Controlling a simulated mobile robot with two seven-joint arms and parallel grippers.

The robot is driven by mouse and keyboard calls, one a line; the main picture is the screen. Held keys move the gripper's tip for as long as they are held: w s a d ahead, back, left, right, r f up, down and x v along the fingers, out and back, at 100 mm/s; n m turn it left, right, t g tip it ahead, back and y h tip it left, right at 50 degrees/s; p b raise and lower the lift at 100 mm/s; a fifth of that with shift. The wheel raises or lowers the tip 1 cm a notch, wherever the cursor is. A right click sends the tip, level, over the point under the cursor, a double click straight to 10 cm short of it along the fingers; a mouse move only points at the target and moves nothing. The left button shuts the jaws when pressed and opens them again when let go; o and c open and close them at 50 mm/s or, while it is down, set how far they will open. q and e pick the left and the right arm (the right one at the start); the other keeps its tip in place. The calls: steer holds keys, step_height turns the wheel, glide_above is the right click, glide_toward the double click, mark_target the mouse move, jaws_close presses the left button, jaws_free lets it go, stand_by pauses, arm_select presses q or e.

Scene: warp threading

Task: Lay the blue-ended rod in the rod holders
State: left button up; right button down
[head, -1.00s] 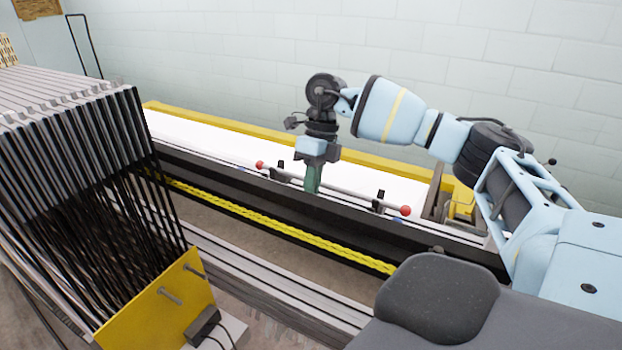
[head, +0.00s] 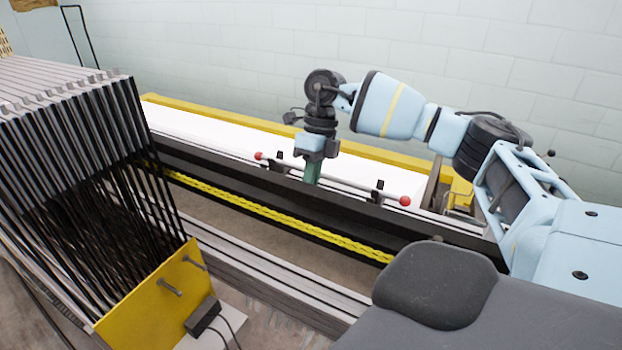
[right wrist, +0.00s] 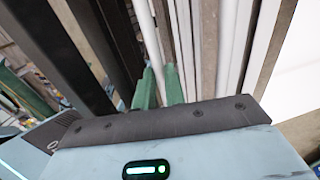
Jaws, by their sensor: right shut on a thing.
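My right gripper (head: 312,172) points down over the long machine beam. It also shows in the right wrist view (right wrist: 158,85), where its green fingers are shut on a pale rod (right wrist: 146,40). Black rod holders, one at the left (head: 278,162) and one at the right (head: 379,187), stand on the beam on either side of the gripper. A rod with red ball ends (head: 350,184) lies along the holders. Whether the held rod touches the holders cannot be told. My left gripper is out of view.
A black beam (head: 330,206) with a yellow chain (head: 290,224) runs in front of the holders. A white surface (head: 215,138) lies behind. A rack of dark heddle frames (head: 60,110) with a yellow end plate (head: 150,300) stands at the left.

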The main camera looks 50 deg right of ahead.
steer(key=shift+f, duration=0.25)
steer(key=c, duration=1.4)
jaws_free()
steer(key=v, duration=0.7)
steer(key=shift+d+r, duration=0.15)
steer(key=shift+r, duration=0.25)
